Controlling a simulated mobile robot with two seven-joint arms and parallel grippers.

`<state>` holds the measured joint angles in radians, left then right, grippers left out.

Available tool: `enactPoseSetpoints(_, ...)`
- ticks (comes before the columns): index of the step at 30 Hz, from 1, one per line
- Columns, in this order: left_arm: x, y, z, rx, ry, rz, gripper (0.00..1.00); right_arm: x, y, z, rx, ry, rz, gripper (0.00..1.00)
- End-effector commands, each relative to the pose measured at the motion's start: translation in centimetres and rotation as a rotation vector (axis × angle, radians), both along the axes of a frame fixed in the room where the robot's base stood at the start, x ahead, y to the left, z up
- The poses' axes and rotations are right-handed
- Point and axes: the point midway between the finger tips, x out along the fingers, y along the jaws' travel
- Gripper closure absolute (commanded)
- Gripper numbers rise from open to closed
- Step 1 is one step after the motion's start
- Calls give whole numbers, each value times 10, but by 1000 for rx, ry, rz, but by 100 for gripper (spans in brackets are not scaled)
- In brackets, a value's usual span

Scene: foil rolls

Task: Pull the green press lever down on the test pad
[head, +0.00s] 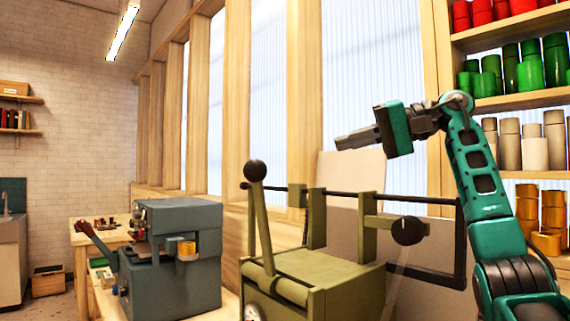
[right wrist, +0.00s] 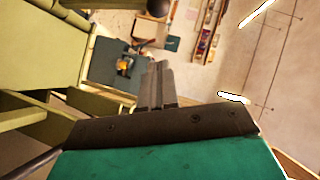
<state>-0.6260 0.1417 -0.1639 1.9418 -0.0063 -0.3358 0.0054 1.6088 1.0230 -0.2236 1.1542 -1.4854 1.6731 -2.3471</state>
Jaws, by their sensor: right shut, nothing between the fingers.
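The olive-green press (head: 320,265) stands in the lower middle of the head view. Its lever (head: 261,225) stands nearly upright on the left side and ends in a round black knob (head: 255,170). In the right wrist view a dark round knob (right wrist: 157,8) shows at the top edge, beyond the fingertips. My right gripper (head: 340,142) is shut and empty, above the press and to the right of the lever knob, apart from it. Its closed fingers also show in the right wrist view (right wrist: 157,75). I cannot make out the test pad. My left gripper is out of view.
A second black knob (head: 408,230) sticks out at the press's right. A dark horizontal bar (head: 345,194) crosses behind the press top. A blue-grey machine (head: 185,255) stands to the left. Shelves of coloured rolls (head: 520,70) stand at right, behind my right arm.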

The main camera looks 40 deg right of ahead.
Motion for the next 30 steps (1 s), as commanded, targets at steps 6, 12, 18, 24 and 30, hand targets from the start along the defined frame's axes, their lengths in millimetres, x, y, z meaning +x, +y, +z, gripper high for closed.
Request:
enactPoseSetpoints(6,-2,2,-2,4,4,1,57,3,2,-1,1,1,1,100)
enactPoseSetpoints(12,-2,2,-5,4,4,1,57,22,18,-9,1,3,4,100)
enactPoseSetpoints(18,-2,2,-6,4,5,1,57,55,45,-19,1,2,6,100)
enactPoseSetpoints(24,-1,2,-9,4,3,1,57,79,70,-32,-2,0,4,100)
enactPoseSetpoints(30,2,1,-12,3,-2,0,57,80,91,-40,-1,0,1,100)
